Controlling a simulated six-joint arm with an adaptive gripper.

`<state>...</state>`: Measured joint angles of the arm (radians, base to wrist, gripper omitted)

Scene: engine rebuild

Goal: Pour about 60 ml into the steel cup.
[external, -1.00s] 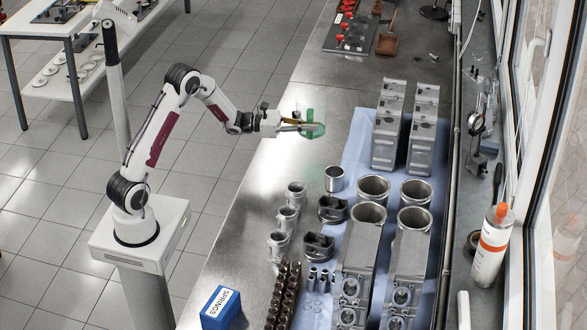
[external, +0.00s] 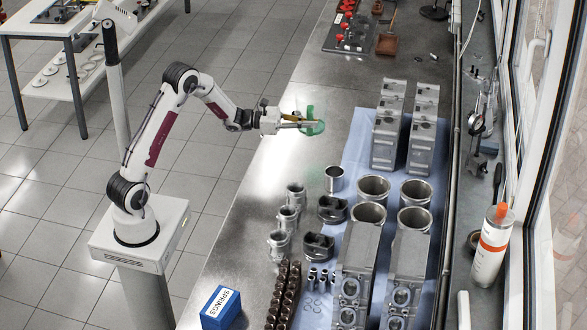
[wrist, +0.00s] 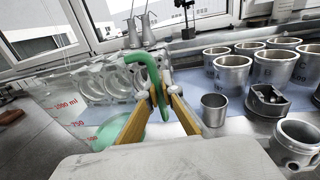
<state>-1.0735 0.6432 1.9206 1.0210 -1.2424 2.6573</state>
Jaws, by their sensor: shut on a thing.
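My gripper (wrist: 152,108) is shut on the green handle of a clear measuring jug (wrist: 75,110). The jug's red marks, "1000 ml" and "750" among them, show in the wrist view. The jug also appears green at my gripper in the external view (external: 316,120), held above the bench. Its exact tilt and any liquid inside are hard to tell. The steel cup (external: 334,179) stands upright on the bench, below and right of the jug in the external view. In the wrist view the cup (wrist: 213,110) is just right of my gripper, apart from it.
Cylinder liners (wrist: 232,72) and a piston (wrist: 267,100) stand close to the cup. Engine blocks (external: 389,140) rest on a blue cloth (external: 360,118) to the right. The bench (external: 262,178) left of the cup is bare.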

